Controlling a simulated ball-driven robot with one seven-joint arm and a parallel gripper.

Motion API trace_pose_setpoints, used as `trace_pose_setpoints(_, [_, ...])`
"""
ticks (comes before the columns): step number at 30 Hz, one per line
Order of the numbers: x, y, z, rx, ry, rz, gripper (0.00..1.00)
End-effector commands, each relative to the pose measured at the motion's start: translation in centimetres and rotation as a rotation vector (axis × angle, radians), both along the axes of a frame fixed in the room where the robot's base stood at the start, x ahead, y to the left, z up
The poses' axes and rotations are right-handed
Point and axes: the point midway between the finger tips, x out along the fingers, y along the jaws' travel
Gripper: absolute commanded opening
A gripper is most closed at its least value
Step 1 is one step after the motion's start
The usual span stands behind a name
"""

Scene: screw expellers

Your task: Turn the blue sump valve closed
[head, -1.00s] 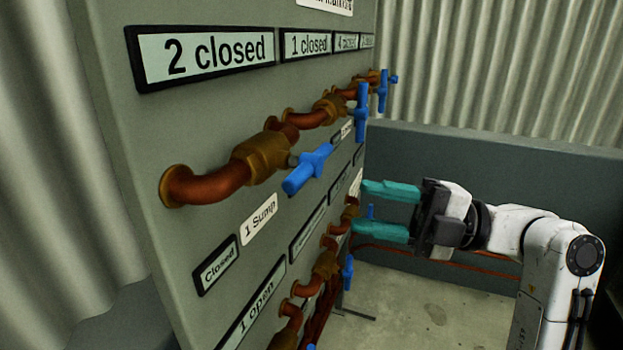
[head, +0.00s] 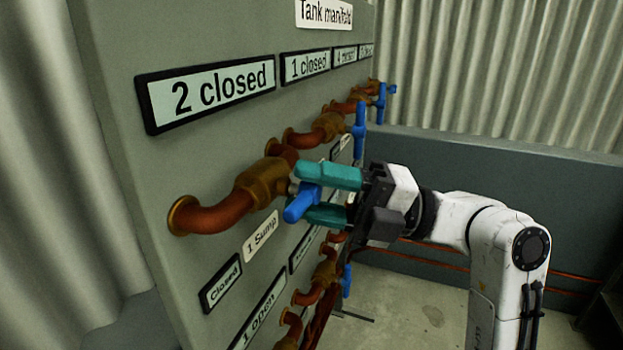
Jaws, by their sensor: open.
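The blue valve handle (head: 299,207) sits on the nearest brass valve body (head: 262,183) of the upper copper pipe row, above a label reading "1 Sump" (head: 261,236). My gripper (head: 325,196) has its teal fingers apart, one above and one below the blue handle. The handle's near end sticks out to the left past the fingers. Its far part is hidden behind the fingers. I cannot tell whether the fingers touch it. A plate below the label reads "Closed" (head: 221,283).
More blue handles stand farther along the upper row, including an upright one (head: 360,130) just beyond my gripper. A lower pipe row has another blue handle (head: 347,280). Plates (head: 208,94) line the panel's top. A low dark wall (head: 480,170) stands behind; floor at right is clear.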

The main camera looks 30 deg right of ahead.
Motion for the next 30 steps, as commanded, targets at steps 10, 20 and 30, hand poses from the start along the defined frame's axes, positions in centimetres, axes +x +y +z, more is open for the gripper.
trace_pose_setpoints(10, [0.23, 0.34, 0.02, 0.0, 0.002, -0.001, 0.45])
trace_pose_setpoints(20, [0.22, 0.33, 0.03, 0.0, 0.002, -0.001, 0.15])
trace_pose_setpoints(30, [0.22, 0.33, -0.06, 0.002, 0.003, -0.001, 0.0])
